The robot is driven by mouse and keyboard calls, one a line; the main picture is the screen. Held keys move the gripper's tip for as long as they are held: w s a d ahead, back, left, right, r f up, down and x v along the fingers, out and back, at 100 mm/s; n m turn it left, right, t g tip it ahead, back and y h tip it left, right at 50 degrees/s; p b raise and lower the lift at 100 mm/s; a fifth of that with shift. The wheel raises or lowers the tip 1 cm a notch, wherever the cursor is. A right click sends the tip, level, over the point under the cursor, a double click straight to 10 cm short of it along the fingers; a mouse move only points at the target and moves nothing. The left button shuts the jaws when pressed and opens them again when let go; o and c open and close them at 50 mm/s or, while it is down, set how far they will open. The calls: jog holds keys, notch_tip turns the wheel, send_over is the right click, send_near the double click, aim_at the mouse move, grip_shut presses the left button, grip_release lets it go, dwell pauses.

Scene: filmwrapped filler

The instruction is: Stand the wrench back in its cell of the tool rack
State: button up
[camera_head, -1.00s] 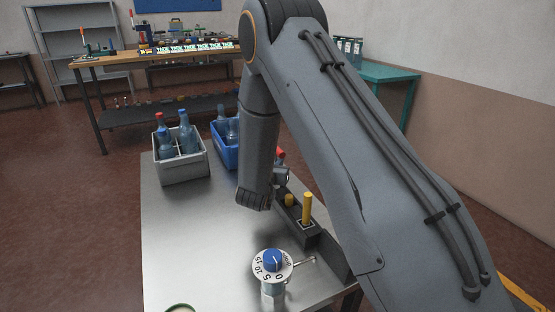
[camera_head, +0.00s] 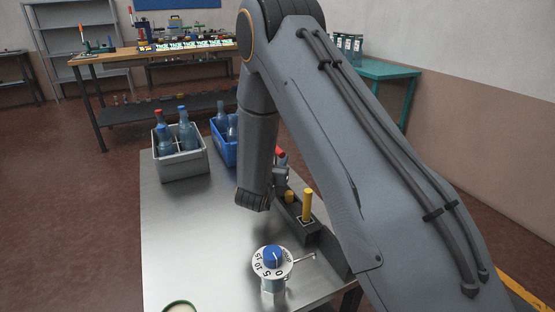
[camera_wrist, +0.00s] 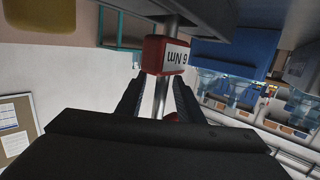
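In the head view a red part (camera_head: 281,153) shows just right of my forearm, which hides most of my gripper. The dark tool rack (camera_head: 312,236) stands on the metal table below it, with yellow-handled tools (camera_head: 307,204) upright in it.
A dial device with a blue knob (camera_head: 272,255) stands in front of the rack, its thin lever pointing right. A grey crate (camera_head: 182,168) and a blue crate (camera_head: 226,156) with bottles stand at the back of the metal table (camera_head: 205,235). The table's left middle is clear.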

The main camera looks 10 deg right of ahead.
jog(key=v, duration=0.7)
jog(key=shift+s+a+r, duration=0.1)
jog(key=shift+a+r+g+y+p, duration=0.1)
jog(key=shift+r+g+y+p, duration=0.2)
jog(key=shift+r+y+p, duration=0.25)
jog(key=s+r+n+g+y+p, duration=0.2)
jog(key=s+r+g, duration=0.1)
jog(key=s, duration=0.9)
jog(key=s+d+r+n+g+y+p, duration=0.1)
jog(key=s+g, duration=0.5)
jog(key=s, duration=0.6)
jog(key=s+d+r+n+g+y+p, duration=0.1)
jog(key=s+r+n+g+y+p, duration=0.1)
jog(key=s+r+g+y+p, duration=0.2)
jog(key=s+r, duration=0.3)
jog(key=s, duration=0.5)
jog(key=shift+s+d+n+g+p, duration=0.2)
jog(key=shift+s+n+g+p, duration=0.1)
jog(key=shift+s+n+g, duration=0.1)
